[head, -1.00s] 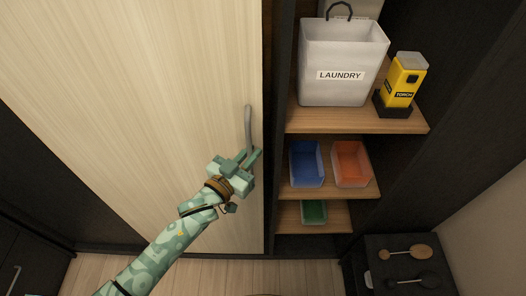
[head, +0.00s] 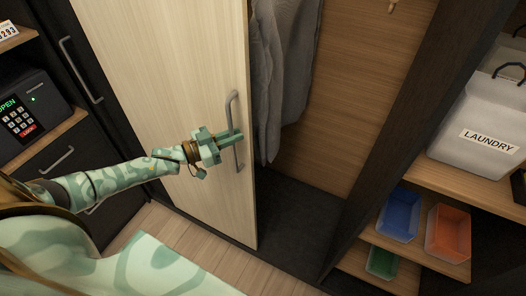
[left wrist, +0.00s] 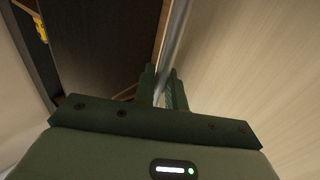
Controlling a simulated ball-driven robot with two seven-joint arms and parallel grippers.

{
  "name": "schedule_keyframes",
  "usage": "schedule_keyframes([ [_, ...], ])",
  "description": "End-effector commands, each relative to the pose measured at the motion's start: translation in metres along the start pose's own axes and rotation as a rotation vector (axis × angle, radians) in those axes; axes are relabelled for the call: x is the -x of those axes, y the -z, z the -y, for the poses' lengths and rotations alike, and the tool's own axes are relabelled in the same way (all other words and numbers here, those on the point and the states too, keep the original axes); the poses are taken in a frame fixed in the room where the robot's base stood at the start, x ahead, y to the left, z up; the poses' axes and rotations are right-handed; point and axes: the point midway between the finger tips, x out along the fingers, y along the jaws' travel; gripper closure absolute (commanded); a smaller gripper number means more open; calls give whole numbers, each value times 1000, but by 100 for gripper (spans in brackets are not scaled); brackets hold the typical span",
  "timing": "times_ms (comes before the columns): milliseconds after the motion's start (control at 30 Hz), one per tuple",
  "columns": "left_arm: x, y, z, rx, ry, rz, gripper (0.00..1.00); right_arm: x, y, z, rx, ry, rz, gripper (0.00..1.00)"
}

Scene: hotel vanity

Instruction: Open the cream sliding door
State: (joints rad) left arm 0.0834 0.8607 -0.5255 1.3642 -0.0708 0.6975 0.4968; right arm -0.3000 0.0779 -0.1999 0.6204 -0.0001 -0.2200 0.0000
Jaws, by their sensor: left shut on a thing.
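The cream sliding door (head: 165,75) stands partly open in the head view, with a dark-floored compartment showing to the right of its edge. A grey bar handle (head: 233,103) runs upright near the door's right edge. My left gripper (head: 236,136) is shut on the lower part of this handle. In the left wrist view, the fingers of my left gripper (left wrist: 163,88) close around the grey handle (left wrist: 176,40), with the cream door (left wrist: 255,70) to the right. My right gripper is out of view.
Grey clothes (head: 283,70) hang in the opened compartment (head: 300,215). To the right, shelves hold a laundry bag (head: 480,130), a blue bin (head: 399,214), an orange bin (head: 448,234) and a green bin (head: 383,262). A black safe (head: 30,105) stands at the left.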

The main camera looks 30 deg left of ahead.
Motion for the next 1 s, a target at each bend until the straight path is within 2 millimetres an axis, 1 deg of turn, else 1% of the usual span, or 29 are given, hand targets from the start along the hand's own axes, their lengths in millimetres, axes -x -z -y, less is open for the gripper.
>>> schedule_keyframes([
  [33,10,-5,17,-8,5,4,100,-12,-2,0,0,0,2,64],
  [200,36,-5,56,-7,4,2,100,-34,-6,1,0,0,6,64],
  [300,48,-5,74,-5,3,1,100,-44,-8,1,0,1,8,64],
  [400,58,-4,88,-5,2,1,100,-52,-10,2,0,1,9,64],
  [500,64,-3,97,-2,1,0,100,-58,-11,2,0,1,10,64],
  [633,69,-1,104,-2,1,0,100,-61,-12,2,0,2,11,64],
  [1000,71,0,107,-1,1,1,100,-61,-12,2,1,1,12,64],
])
